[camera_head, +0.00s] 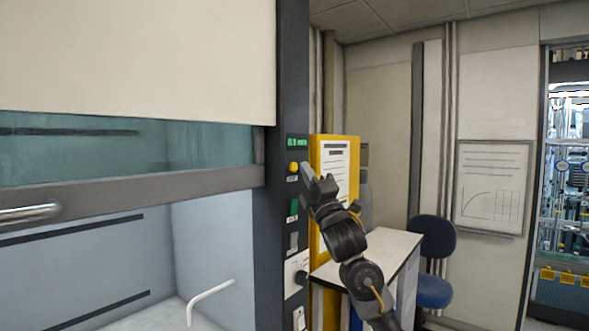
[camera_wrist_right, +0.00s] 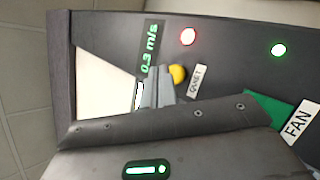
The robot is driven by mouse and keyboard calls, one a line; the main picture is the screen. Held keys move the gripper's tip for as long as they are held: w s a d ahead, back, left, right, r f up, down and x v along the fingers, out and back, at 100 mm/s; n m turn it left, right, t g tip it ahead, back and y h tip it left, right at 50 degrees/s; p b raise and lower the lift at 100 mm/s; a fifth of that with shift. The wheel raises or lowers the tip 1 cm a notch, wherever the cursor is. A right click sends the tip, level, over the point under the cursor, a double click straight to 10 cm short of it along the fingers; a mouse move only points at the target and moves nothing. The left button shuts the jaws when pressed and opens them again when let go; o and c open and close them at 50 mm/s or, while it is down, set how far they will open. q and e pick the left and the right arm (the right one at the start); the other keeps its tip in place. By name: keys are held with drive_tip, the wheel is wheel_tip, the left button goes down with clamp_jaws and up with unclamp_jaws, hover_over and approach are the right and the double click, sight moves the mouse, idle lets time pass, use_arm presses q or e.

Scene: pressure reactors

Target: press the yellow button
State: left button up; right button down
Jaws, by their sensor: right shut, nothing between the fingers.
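The yellow button (camera_head: 293,168) sits on the dark vertical control panel of the fume hood, just below a green-lit display. In the wrist view the button (camera_wrist_right: 178,74) is round, with a "QUIET" label beside it. My right gripper (camera_head: 309,175) is shut and empty, its tips just to the right of the button in the head view. In the wrist view the shut fingers (camera_wrist_right: 156,90) appear right beside the button and partly overlap its edge. I cannot tell whether they touch it. My left gripper is not in view.
The panel also carries a green switch area (camera_head: 294,210), sockets lower down, and red (camera_wrist_right: 188,36) and green (camera_wrist_right: 279,50) lights. The hood's sash (camera_head: 130,190) is partly raised at left. A yellow board (camera_head: 325,150), white table (camera_head: 385,250) and blue chair (camera_head: 433,290) stand at right.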

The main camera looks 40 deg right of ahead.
drive_tip(key=shift+w, duration=0.15)
idle(0.3)
drive_tip(key=shift+w+a, duration=0.15)
drive_tip(key=shift+w, duration=0.15)
drive_tip(key=shift+w+a, duration=0.1)
drive_tip(key=shift+w, duration=0.25)
idle(0.6)
drive_tip(key=shift+s, duration=0.15)
drive_tip(key=shift+s+d, duration=0.2)
drive_tip(key=shift+s, duration=0.45)
idle(0.3)
drive_tip(key=s, duration=0.2)
drive_tip(key=s+d+b, duration=0.1)
drive_tip(key=s, duration=0.1)
drive_tip(key=shift+s+d, duration=0.2)
drive_tip(key=shift+s, duration=0.15)
